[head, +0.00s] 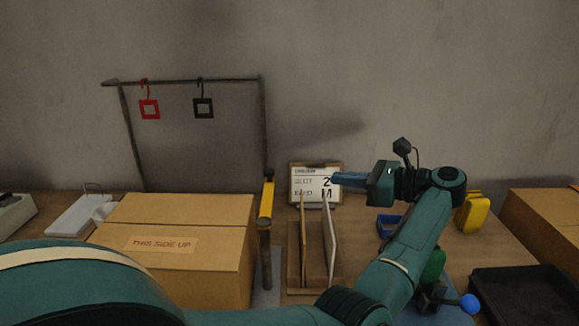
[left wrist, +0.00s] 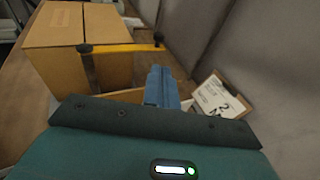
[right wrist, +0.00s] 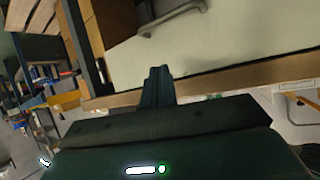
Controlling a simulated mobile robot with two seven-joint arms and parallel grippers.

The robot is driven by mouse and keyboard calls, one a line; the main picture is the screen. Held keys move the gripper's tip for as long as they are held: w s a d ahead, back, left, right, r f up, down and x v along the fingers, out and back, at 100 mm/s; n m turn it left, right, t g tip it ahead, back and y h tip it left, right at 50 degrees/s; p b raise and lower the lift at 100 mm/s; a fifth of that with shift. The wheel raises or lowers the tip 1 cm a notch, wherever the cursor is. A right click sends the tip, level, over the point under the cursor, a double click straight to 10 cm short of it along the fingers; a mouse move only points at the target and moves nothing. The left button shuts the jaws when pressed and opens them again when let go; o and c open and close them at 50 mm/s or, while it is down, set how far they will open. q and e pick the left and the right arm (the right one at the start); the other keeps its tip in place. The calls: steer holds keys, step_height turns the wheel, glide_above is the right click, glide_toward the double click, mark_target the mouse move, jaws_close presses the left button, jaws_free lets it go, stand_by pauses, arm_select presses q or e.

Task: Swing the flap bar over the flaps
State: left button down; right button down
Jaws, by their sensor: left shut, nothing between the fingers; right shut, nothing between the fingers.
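The yellow flap bar (head: 266,203) sits on top of a dark post (head: 265,258) at the right side of a cardboard box (head: 172,210). It points away from me, beside the box and not across it. In the left wrist view the bar (left wrist: 125,48) lies level with a black knob at its far end. The box top looks flat, with a seam and a "THIS SIDE UP" label. My left gripper (head: 337,179) is shut and empty, to the right of the bar and apart from it. My right gripper (right wrist: 157,84) is shut and empty, outside the head view.
A wooden rack (head: 293,268) with upright boards and a clipboard (head: 314,184) stand right of the post. A metal frame (head: 190,81) with hanging red and black squares rises behind the box. A yellow object (head: 472,212), black tray (head: 525,297) and another box (head: 549,220) lie right.

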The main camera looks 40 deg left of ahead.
mark_target(273, 173)
arm_select(q)
steer(key=shift+s+d+r, duration=0.1)
steer(key=shift+s, duration=0.05)
arm_select(e)
steer(key=shift+s, duration=0.1)
